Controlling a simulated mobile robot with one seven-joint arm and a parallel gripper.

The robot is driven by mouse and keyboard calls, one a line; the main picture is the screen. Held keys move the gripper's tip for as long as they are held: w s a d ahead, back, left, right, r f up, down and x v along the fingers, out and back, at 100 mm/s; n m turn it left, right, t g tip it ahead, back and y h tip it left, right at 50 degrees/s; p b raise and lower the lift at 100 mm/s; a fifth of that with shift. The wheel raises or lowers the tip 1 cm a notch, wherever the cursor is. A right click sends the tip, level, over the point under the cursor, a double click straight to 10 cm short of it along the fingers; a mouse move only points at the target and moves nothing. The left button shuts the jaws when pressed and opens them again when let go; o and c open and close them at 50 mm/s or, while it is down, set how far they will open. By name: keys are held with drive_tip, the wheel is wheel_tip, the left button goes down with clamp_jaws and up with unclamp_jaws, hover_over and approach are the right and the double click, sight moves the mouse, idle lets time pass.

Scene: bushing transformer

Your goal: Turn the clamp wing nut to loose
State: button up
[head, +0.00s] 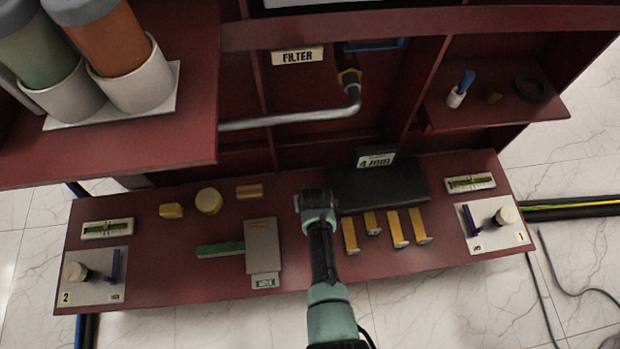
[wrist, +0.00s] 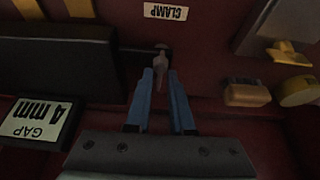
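The clamp wing nut (wrist: 159,82) is a small pale, pinkish-grey piece on a dark stud, beside the end of the black block (wrist: 62,75). The CLAMP label (wrist: 166,12) lies beyond it in the wrist view. My gripper (wrist: 160,76) points down at it, with one blue finger on each side of the nut. The fingers stand apart; a firm grip on the nut does not show. In the head view my gripper (head: 317,205) is at the left end of the black block (head: 380,187), and it hides the wing nut.
A "4 mm" gap sign (head: 376,160) stands behind the black block. Several yellow pieces (head: 399,230) lie right of my arm. A grey plate (head: 263,246), an orange block (head: 249,192) and a yellow round piece (head: 208,201) lie left. A metal pipe (head: 290,119) runs behind.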

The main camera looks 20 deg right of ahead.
drive_tip(key=shift+o, duration=1.2)
drive_tip(key=p+v, duration=0.9)
drive_tip(key=v, duration=0.4)
drive_tip(key=shift+f, duration=0.1)
